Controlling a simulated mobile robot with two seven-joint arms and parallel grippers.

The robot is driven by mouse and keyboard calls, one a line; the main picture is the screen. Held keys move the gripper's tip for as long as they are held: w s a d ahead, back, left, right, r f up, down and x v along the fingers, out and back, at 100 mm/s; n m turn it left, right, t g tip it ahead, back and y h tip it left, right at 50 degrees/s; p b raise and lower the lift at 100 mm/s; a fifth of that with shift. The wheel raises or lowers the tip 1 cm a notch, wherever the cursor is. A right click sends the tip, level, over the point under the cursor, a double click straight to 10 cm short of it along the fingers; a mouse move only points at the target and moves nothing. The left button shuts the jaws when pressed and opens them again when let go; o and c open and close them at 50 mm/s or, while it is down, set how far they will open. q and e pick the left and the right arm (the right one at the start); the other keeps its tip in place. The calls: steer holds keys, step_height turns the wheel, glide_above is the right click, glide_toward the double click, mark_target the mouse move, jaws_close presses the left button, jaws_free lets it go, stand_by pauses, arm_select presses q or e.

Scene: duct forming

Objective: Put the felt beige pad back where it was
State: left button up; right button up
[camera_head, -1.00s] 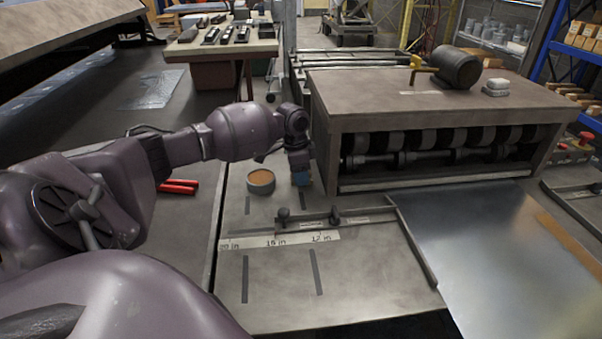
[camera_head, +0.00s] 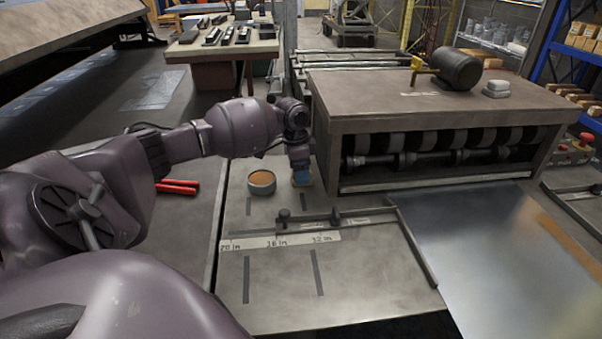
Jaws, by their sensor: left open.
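My left gripper (camera_head: 301,177) points down at the table (camera_head: 280,300), just left of the roller machine's front left leg. Its tip is small and partly blue; the fingers are open. A small beige patch (camera_head: 312,182), which looks like the felt pad, shows at the table surface around the fingertips. The gripper hides much of it, and I cannot tell whether the fingers touch it. My right gripper is not in view.
A round tin with orange-brown contents (camera_head: 262,182) stands just left of the gripper. The roller machine (camera_head: 430,120) stands to the right. A guide bar with knobs (camera_head: 310,219) lies in front. Red-handled pliers (camera_head: 178,187) lie to the left. The front table is clear.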

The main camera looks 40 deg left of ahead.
arm_select(q)
step_height(320, 180, up, 10)
steer(key=s+p, duration=0.1)
steer(key=shift+a+r, duration=0.25)
steer(key=shift+a, duration=0.15)
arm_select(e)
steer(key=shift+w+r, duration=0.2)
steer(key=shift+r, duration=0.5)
arm_select(q)
steer(key=shift+r, duration=0.1)
